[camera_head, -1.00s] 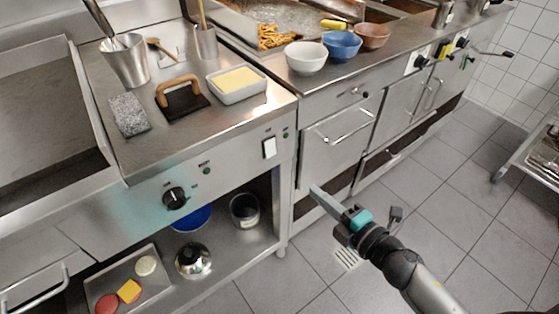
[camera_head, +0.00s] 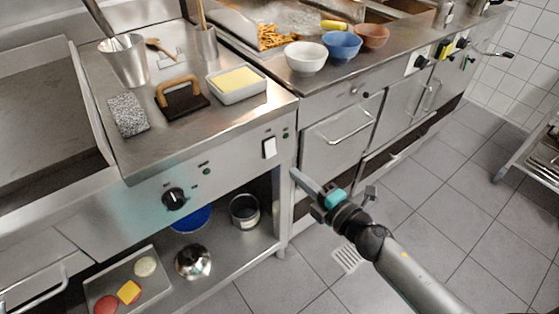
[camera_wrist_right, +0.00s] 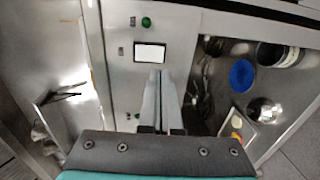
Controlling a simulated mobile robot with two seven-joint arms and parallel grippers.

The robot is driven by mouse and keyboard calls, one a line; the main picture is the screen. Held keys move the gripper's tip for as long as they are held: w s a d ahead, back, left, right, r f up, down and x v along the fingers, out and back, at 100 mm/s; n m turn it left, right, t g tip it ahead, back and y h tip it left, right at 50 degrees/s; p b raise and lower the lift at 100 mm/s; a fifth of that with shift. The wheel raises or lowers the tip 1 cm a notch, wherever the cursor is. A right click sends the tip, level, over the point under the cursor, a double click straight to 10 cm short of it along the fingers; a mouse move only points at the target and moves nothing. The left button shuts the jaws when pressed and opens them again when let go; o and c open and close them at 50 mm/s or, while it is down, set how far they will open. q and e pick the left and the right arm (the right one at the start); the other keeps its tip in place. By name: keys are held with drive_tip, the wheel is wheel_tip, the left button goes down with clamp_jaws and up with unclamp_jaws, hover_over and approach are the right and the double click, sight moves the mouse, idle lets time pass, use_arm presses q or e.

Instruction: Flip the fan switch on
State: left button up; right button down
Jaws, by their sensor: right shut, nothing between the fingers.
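A white rocker switch (camera_head: 269,147) sits on the steel front panel of the near counter, at its right end, with small green lights beside it. It shows as a bright white rectangle (camera_wrist_right: 150,52) in the right wrist view. My right gripper (camera_head: 294,174) is shut and empty. In the head view its tips are below and right of the switch. In the right wrist view the shut fingers (camera_wrist_right: 158,75) point toward the switch, with tips just below it; contact cannot be told. My left gripper is not in view.
A black knob (camera_head: 174,198) is on the same panel, left of the switch. The counter above holds a butter dish (camera_head: 236,92) and a metal bucket (camera_head: 125,67). The shelf below holds a blue bowl (camera_head: 192,219) and a tray (camera_head: 154,288). Tiled floor is free at right.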

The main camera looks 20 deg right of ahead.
sight(272, 155)
drive_tip(key=x, duration=0.6)
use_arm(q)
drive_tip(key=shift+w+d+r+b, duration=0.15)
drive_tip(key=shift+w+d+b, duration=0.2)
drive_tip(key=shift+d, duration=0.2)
use_arm(e)
drive_tip(key=shift+x, duration=0.8)
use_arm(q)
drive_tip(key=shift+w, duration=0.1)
